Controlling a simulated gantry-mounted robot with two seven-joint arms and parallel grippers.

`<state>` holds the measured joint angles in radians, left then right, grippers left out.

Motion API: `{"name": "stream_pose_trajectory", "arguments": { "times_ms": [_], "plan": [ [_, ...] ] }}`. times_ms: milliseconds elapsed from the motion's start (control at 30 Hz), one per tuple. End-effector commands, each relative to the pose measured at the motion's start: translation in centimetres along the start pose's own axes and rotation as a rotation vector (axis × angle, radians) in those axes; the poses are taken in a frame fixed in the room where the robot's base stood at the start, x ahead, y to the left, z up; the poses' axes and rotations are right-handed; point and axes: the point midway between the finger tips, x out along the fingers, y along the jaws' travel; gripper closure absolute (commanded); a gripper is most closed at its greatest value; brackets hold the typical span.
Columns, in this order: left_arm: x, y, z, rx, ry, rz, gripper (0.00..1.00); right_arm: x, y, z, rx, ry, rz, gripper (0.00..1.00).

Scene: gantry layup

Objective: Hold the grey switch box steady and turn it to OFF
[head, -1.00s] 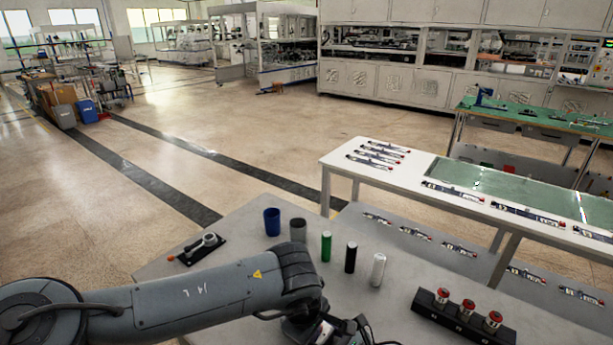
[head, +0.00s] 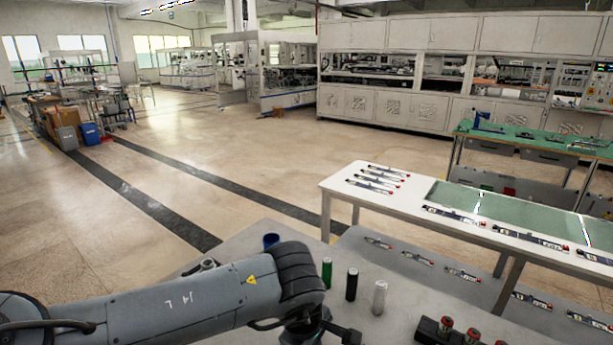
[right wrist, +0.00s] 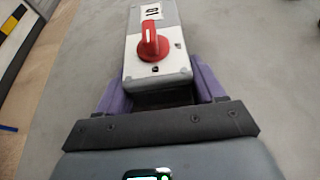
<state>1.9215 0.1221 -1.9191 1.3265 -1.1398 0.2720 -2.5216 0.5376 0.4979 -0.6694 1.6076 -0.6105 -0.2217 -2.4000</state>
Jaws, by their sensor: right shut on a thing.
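The grey switch box (right wrist: 174,73) shows in the right wrist view, long and light grey with a paler front face. Its red rotary knob (right wrist: 150,44) has its handle along the box's length. A small white label with dark marks (right wrist: 152,12) sits beyond the knob; I cannot read it surely. My right gripper (right wrist: 160,88) has its purple fingers on both sides of the box's near end and is shut on it. In the head view the box is not seen. My left gripper (head: 322,332) is at the bottom edge, partly cut off; its fingers are unclear.
On the grey table (head: 235,240) stand a green cylinder (head: 327,272), a black one (head: 351,284) and a white one (head: 379,297). A blue cup (head: 271,241) is partly hidden behind my left arm.

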Motion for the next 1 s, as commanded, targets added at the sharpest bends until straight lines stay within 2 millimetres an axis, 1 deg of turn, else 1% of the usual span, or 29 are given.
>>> {"name": "stream_pose_trajectory", "arguments": {
  "times_ms": [33, 200, 467, 633, 767, 1000],
  "plan": [
    [0.0, 0.0, 0.0, 0.0, 0.0, 0.0, 1.0, 0.0, 0.0, 0.0, 0.0, 0.0, 0.0, 0.27],
    [0.0, 0.0, 0.0, 0.0, 0.0, 0.0, 1.0, 0.0, 0.0, 0.0, 0.0, 0.0, 0.0, 0.02],
    [0.0, 0.0, 0.0, 0.0, 0.0, 0.0, 1.0, 0.0, 0.0, 0.0, 0.0, 0.0, 0.0, 0.02],
    [0.0, 0.0, 0.0, 0.0, 0.0, 0.0, 1.0, -0.8, -0.1, 0.0, 0.0, 0.0, -0.001, 0.02],
    [0.0, 0.0, 0.0, 0.0, 0.0, 0.0, 1.0, -2.4, -0.1, -0.1, -0.002, 0.001, -0.001, 0.02],
    [0.0, 0.0, 0.0, 0.0, 0.0, 0.0, 1.0, -6.8, -0.1, -0.1, -0.003, 0.003, -0.002, 0.02]
  ]
}}
